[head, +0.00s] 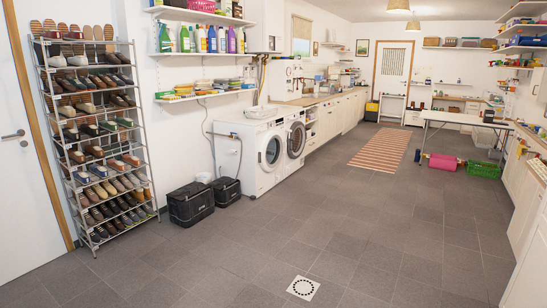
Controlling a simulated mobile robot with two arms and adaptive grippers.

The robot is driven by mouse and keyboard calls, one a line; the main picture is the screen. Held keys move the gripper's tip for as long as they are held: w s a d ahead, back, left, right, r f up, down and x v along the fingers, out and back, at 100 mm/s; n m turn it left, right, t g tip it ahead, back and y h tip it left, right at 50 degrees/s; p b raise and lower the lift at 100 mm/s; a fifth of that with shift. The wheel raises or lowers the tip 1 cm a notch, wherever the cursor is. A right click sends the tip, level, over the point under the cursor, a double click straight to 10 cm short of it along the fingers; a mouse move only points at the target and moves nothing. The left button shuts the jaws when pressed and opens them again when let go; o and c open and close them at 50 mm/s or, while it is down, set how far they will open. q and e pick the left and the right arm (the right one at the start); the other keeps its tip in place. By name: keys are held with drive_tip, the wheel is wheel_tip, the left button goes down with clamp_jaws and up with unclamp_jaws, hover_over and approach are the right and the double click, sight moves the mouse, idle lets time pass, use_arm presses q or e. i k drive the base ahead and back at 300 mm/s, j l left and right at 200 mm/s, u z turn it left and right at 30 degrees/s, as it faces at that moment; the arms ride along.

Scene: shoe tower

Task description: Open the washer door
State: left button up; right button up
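Two white front-loading machines stand side by side against the left wall in the head view. The nearer machine (250,175) has a round door with a pale rim and dark glass (272,151). The farther machine has a round door with a darker rim (296,140). Both doors look shut. Which one is the washer I cannot tell. The machines are some distance ahead of me. Neither of my grippers shows in this view.
Two black boxes (191,204) stand on the floor left of the machines. A tall shoe rack (98,140) stands farther left. The tiled floor before the machines is clear, with a white drain cover (303,288). A striped rug (381,148) and folding table (468,120) lie beyond.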

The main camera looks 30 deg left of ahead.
sight(272, 134)
drive_tip(key=i+j+u, duration=0.2)
drive_tip(key=i, duration=0.2)
drive_tip(key=i+u, duration=0.2)
drive_tip(key=i, duration=0.2)
drive_tip(key=i+u, duration=0.15)
drive_tip(key=i, duration=5.1)
drive_tip(key=i+u, duration=0.25)
drive_tip(key=i, duration=0.35)
drive_tip(key=i+l+u, duration=0.3)
drive_tip(key=i, duration=0.3)
